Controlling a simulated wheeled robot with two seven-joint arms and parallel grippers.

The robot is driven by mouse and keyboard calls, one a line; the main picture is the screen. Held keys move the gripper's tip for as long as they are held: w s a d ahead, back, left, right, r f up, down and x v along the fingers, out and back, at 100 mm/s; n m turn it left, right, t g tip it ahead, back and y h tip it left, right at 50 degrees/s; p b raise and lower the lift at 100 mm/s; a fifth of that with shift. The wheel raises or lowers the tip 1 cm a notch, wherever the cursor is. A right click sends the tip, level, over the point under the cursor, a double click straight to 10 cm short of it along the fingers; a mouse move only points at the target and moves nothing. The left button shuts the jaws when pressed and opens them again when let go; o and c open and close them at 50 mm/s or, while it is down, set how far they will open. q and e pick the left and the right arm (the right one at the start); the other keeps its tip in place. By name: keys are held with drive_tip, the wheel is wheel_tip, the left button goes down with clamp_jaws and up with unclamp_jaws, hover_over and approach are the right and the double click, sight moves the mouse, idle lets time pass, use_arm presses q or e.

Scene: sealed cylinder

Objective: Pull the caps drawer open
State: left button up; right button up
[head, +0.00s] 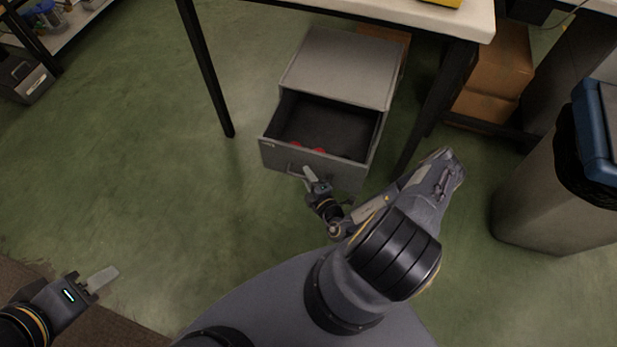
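The caps drawer (277,156) is pulled well out of the grey cabinet (340,67) under the table. Its dark inside shows, with red caps (308,149) lying close behind the front panel. A thin bar handle (293,172) is on that panel. My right gripper (310,174) is at the handle, its fingers overlapping the handle's right part in the picture. I cannot tell whether they are closed on it. My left gripper (103,279) is far from the drawer, at the lower left above the floor, and appears empty; its finger gap cannot be made out.
The white-topped table (400,10) stands over the cabinet, with a dark leg on each side of it. Cardboard boxes (495,75) are at the right under the table. A bin with a blue lid (600,130) stands at the far right. The green floor left of the drawer is clear.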

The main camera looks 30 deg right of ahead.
drive_tip(key=s+r+p, duration=0.1)
drive_tip(key=s, duration=0.6)
drive_tip(key=shift+s+a, duration=0.25)
drive_tip(key=shift+s, duration=0.15)
idle(0.3)
